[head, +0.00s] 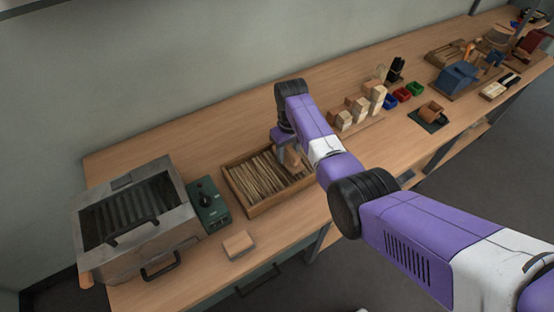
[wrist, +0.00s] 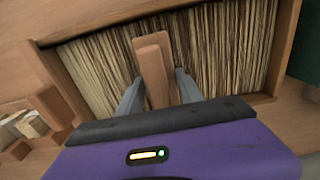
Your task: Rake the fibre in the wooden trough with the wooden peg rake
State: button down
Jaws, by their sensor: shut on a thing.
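The wooden trough (head: 256,207) stands near the middle of the bench and holds pale and brown fibre (head: 256,178) lying in strands. In the wrist view the trough's wooden wall (wrist: 63,77) frames the fibre (wrist: 225,45). My gripper (head: 291,150) is over the right part of the trough. In the wrist view my gripper (wrist: 157,88) has its grey fingers on either side of the wooden peg rake (wrist: 153,62) and is shut on it. The rake is over the fibre; its pegs are hidden, so I cannot tell whether they touch the strands.
A metal box with a dark grille (head: 140,215) and a green control box (head: 207,205) stand left of the trough. A small wooden block (head: 238,244) lies in front. Wooden blocks (head: 358,110) and coloured bins (head: 402,94) stand to the right. Bare bench lies behind the trough.

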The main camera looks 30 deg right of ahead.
jog(key=d+b, duration=0.5)
jog(key=d, duration=0.7)
jog(key=shift+f, duration=0.15)
jog(key=shift+d+r+b, duration=0.2)
jog(key=shift+d+b, duration=0.15)
jog(key=shift+d, duration=0.15)
jog(key=shift+d, duration=0.4)
jog(key=shift+r, duration=0.15)
jog(key=shift+a+r+p, duration=0.1)
jog(key=shift+a+p, duration=0.2)
jog(key=shift+a, duration=0.05)
jog(key=shift+a+p, duration=0.6)
jog(key=shift+a+f, duration=0.25)
jog(key=shift+a, duration=0.25)
